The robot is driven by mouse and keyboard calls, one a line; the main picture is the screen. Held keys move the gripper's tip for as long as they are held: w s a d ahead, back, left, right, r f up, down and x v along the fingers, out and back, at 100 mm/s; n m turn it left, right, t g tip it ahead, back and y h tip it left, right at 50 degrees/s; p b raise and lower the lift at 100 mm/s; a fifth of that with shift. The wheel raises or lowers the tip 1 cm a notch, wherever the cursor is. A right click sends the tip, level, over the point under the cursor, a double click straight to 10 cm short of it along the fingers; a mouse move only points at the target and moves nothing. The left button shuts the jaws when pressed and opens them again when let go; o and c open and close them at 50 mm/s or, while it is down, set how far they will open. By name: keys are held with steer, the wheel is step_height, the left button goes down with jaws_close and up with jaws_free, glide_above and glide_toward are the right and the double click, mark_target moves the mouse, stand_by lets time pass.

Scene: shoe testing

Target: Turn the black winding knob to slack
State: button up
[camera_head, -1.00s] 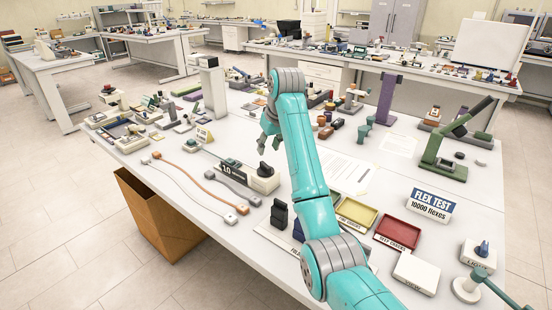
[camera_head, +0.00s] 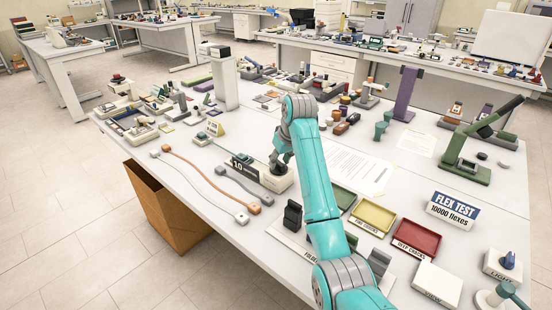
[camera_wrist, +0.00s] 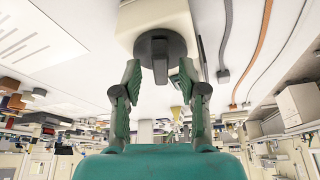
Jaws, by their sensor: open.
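The black winding knob (camera_wrist: 160,47) shows in the wrist view as a round dark disc with a raised grip bar, on the end of a cream box (camera_wrist: 150,17). In the head view the cream box (camera_head: 276,180) stands on the table with a dark "1.0" label, and the knob (camera_head: 278,168) is partly hidden by my gripper (camera_head: 281,160). In the wrist view my gripper (camera_wrist: 157,85) is open, its two green fingers apart on either side of the knob's bar. I cannot tell whether they touch it.
Orange and grey cables (camera_head: 210,180) lie left of the box. Papers (camera_head: 357,170) lie to the right. Green, yellow and red trays (camera_head: 418,251), a black clamp-like piece (camera_head: 292,215) and a "FLEX TEST" sign (camera_head: 453,208) stand nearer the front right.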

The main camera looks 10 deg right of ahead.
steer(key=shift+w+a+f, duration=0.1)
steer(key=shift+f, duration=0.15)
jaws_close()
steer(key=shift+n, duration=0.4)
